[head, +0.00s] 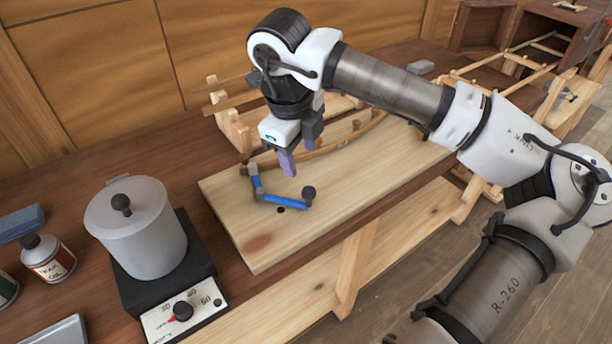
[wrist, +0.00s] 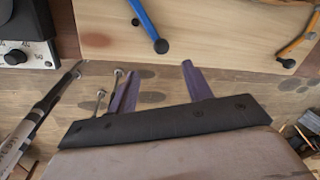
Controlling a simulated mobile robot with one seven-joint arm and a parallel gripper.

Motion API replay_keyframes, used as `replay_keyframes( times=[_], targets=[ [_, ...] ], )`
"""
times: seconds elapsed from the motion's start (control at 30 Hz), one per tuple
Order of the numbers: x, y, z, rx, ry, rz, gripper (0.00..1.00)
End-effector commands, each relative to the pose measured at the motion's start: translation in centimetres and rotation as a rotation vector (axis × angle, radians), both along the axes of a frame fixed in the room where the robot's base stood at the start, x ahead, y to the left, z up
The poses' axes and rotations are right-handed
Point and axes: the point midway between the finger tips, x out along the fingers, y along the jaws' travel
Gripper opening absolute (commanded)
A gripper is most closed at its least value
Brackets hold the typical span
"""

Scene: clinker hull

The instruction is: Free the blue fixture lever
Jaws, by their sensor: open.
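The blue fixture lever (head: 288,202) lies on the pale wooden board, with a black round knob (head: 309,191) at its right end and a grey joint at its left. A short blue link runs from that joint up to a grey end by the curved wooden strip (head: 330,147). The lever and knob also show in the wrist view (wrist: 146,22), at the top middle. My gripper (head: 298,157) is open and empty above the board, behind the lever in the head view. Its purple fingers (wrist: 160,67) appear just below the knob in the wrist view, apart from it.
A lidded grey pot (head: 140,235) stands on a black hotplate with a dial at the left. An orange lever (wrist: 299,38) with a black knob lies at the right in the wrist view. Wooden frames stand behind the board. The board's front is clear.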

Motion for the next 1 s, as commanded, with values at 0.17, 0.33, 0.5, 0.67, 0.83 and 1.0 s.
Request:
replay_keyframes(
  times=[0.17,0.33,0.5,0.67,0.83,1.0],
  targets=[
    [0.3,-0.6,-1.2,-0.012,0.0,-0.011,0.5],
    [0.7,-0.9,-4.3,-0.008,0.004,-0.009,0.5],
    [1.3,-1.1,-7.9,-0.006,0.001,-0.007,0.5],
    [1.8,-1.4,-10.8,-0.006,0.0,-0.006,0.5],
    [2.1,-1.6,-12.8,-0.007,-0.002,-0.007,0.5],
    [2.2,-1.7,-13.5,-0.006,-0.003,-0.007,0.5]
  ],
)
